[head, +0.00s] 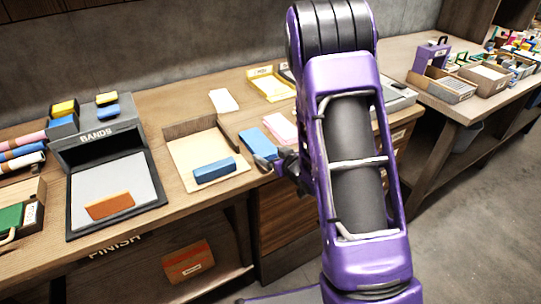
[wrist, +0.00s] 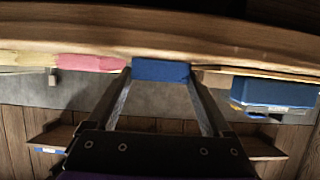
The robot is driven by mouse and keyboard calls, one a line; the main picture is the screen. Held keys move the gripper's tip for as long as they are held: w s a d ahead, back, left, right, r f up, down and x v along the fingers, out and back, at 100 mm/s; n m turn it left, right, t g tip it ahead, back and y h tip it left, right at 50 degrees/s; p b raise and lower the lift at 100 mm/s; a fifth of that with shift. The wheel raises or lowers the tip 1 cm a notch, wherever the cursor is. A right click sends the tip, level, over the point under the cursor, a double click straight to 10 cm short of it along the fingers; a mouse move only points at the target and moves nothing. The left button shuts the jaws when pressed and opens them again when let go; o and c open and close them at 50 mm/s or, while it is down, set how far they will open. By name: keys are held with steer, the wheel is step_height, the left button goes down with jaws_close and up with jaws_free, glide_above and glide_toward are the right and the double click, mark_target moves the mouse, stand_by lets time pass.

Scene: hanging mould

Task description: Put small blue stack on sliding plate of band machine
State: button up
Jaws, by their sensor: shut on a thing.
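The small blue stack (head: 258,143) is at the table's front middle, between the wooden tray and a pink stack. It also shows in the wrist view (wrist: 160,70), between the two fingertips. My gripper (wrist: 160,76) is shut on it; in the head view the gripper (head: 273,161) is partly hidden by my arm. I cannot tell whether the stack is clear of the table. The band machine (head: 97,135), marked BANDS, stands at the left. Its grey sliding plate (head: 95,180) is out in front, with an orange stack (head: 110,206) lying on its front part.
A wooden tray (head: 180,165) holding another blue stack (head: 214,170) stands between machine and gripper. The pink stack (head: 281,127) is just right of the held one. Blue and yellow blocks (head: 107,105) sit on the machine's top. The plate's rear part is bare.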

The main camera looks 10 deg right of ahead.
steer(key=shift+f, duration=0.1)
steer(key=o, duration=1.1)
steer(key=shift+o, duration=1.2)
